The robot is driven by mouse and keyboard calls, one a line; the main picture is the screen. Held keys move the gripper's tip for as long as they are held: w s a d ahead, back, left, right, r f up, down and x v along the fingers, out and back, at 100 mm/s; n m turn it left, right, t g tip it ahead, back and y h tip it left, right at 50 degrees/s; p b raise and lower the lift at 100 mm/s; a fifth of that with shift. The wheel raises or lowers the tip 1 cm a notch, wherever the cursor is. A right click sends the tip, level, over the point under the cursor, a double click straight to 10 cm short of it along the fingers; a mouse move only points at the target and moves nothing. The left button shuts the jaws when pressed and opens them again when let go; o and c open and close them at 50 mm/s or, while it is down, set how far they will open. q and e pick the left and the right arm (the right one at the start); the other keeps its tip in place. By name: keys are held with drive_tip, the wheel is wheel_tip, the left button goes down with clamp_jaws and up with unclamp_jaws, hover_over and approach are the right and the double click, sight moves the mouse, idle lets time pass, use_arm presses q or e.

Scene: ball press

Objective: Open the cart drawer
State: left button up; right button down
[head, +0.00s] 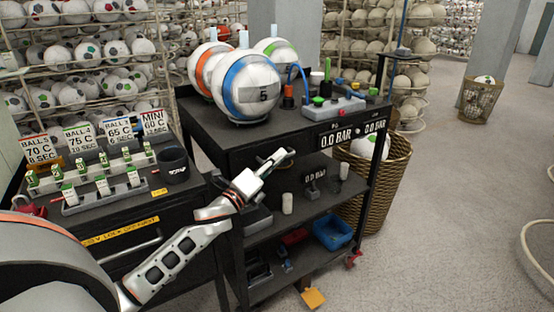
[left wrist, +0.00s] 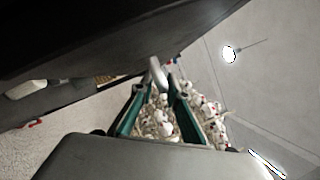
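The black cart (head: 335,135) stands in the middle of the head view. Its dark drawer front (head: 235,160) lies under the top and looks closed. My left gripper (head: 277,160) is at this front, by a pale metal drawer handle (head: 284,153). In the left wrist view, the metal handle (left wrist: 158,74) shows between the tips of my two green-lined fingers. I cannot tell whether the fingers press on it. The dark cart surface (left wrist: 90,40) fills the upper left there. My right gripper is not in view.
Large balls (head: 250,88) and a pump panel (head: 332,107) stand on the cart top. Lower shelves hold small items and a blue bin (head: 333,231). A wicker basket (head: 375,200) stands right of the cart. A side table (head: 110,205) is at left.

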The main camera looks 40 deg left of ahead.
use_arm(q)
drive_tip(key=shift+w, duration=0.15)
drive_tip(key=shift+c, duration=0.3)
clamp_jaws()
drive_tip(key=shift+d, duration=0.1)
